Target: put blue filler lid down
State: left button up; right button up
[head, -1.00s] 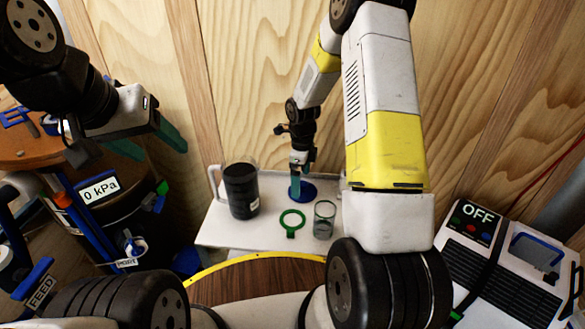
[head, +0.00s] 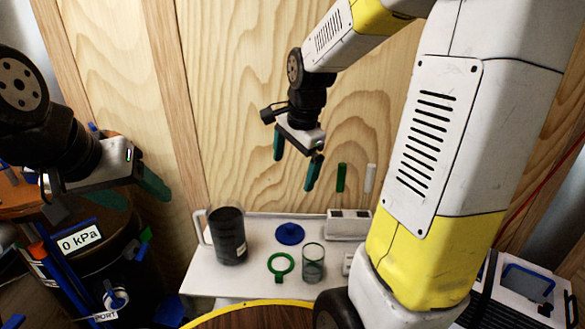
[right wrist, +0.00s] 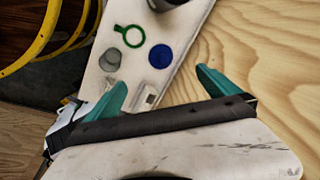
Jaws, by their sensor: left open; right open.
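The blue filler lid (head: 290,234) lies flat on the white bench top (head: 205,275), behind the green ring and the glass. It also shows in the right wrist view (right wrist: 160,56), apart from the fingers. My right gripper (head: 295,171) is open and empty, raised well above the bench in front of the wood wall. Its two teal fingers stand wide apart in the right wrist view (right wrist: 162,82). My left gripper (head: 140,190) is open and empty at the left, near the dark drum.
A jug of dark liquid (head: 228,238), a green ring (head: 280,266) and a clear glass (head: 313,263) stand near the lid. A white rack (head: 347,224) with green and white upright pieces is at the right. A gauge reading 0 kPa (head: 80,240) is at the left.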

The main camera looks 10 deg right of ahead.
jog(key=s+r+n+t, duration=0.1)
jog(key=s+r+n, duration=0.2)
jog(key=s+n, duration=0.3)
jog(key=s+a+r+n+t+y, duration=0.1)
jog(key=s+r+n+t, duration=0.1)
jog(key=s+r+n, duration=0.2)
jog(key=s+n, duration=0.3)
jog(key=s, duration=0.2)
jog(key=shift+s+a+r+n+t, duration=0.2)
jog(key=shift+s+r+n+t, duration=0.05)
jog(key=shift+r+n+t, duration=0.05)
